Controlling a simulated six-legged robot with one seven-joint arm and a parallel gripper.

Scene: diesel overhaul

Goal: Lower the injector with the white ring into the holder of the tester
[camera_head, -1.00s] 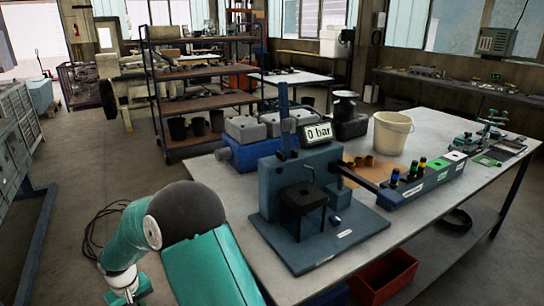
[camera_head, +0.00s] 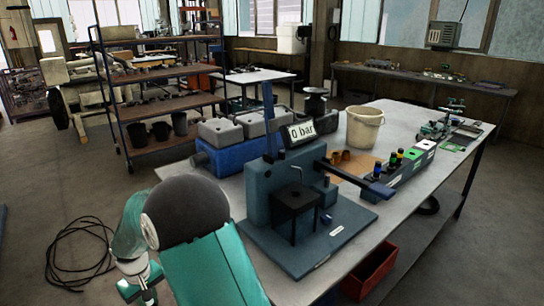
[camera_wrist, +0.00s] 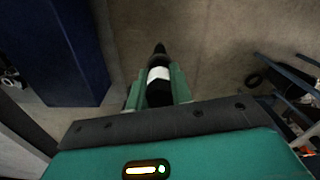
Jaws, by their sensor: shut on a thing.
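In the wrist view, my gripper (camera_wrist: 160,82) is shut on a dark injector with a white ring (camera_wrist: 158,73). The injector lies between the two green fingers, with its narrow dark tip beyond them and bare floor behind it. The blue-grey tester (camera_head: 262,190) stands on the near end of the table in the head view, its display (camera_head: 300,132) reading 0 bar. A black stand-like holder (camera_head: 295,198) is at its front, on the base plate.
A long rack (camera_head: 412,165) with several colour-ringed injectors stands right of the tester, a grey lever reaching towards it. A red bin (camera_head: 370,272) is below the table edge. Floor at left holds a cable (camera_head: 80,255).

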